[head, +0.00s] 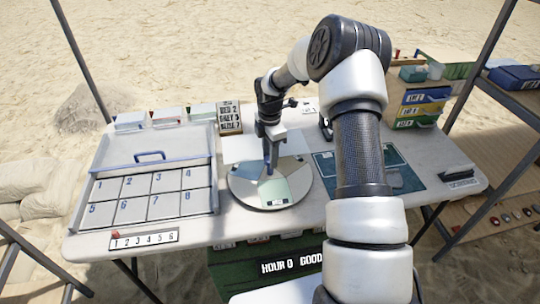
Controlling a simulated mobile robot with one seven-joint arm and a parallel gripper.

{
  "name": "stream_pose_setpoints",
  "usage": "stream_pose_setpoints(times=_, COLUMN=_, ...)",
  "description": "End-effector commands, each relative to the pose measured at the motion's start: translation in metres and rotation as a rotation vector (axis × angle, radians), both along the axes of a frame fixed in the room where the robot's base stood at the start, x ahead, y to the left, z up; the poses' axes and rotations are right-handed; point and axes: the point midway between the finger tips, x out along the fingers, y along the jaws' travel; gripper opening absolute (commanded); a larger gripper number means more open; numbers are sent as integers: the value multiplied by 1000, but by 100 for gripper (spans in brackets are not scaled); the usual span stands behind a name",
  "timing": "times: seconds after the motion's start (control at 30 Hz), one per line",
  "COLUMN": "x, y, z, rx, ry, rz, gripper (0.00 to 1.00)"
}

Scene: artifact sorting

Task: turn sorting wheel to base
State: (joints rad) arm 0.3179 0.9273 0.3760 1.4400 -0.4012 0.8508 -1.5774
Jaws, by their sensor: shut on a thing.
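The sorting wheel (241,186) is a round, pale disc lying flat on the table, with sectors of differing shades. A light green sector with a small label faces the front. My gripper (269,165) reaches down over the middle of the wheel, fingers pointing downward. It is shut on a small bluish upright part at the wheel's centre, which looks like its knob. The fingers and wrist hide most of that part, so the exact contact is hard to see. I cannot make out any sector named base.
A tray with numbered compartments (145,184) stands left of the wheel, with a numbered strip (143,240) in front. A dark green mat (328,167) lies right, partly behind my arm. Coloured drawers (425,97) and a small black item (460,176) are at the right.

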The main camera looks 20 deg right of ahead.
Motion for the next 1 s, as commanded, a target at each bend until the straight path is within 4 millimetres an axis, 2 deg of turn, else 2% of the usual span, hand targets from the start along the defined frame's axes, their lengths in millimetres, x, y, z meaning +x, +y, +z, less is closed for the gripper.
stream_pose_setpoints(times=0.07, x=1, y=0, z=1, rx=0, ry=-3, rz=-1, gripper=0)
stream_pose_setpoints(times=0.1, x=1, y=0, z=1, rx=0, ry=-3, rz=-1, gripper=37)
stream_pose_setpoints(times=0.2, x=1, y=0, z=1, rx=-1, ry=-2, rz=-1, gripper=51)
stream_pose_setpoints(times=0.47, x=0, y=0, z=1, rx=0, ry=-1, rz=-1, gripper=51)
stream_pose_setpoints(times=0.63, x=1, y=0, z=15, rx=0, ry=-3, rz=-2, gripper=51)
stream_pose_setpoints(times=0.77, x=1, y=0, z=41, rx=-1, ry=-5, rz=-2, gripper=51)
stream_pose_setpoints(times=1.0, x=2, y=-1, z=101, rx=-2, ry=-6, rz=-2, gripper=51)
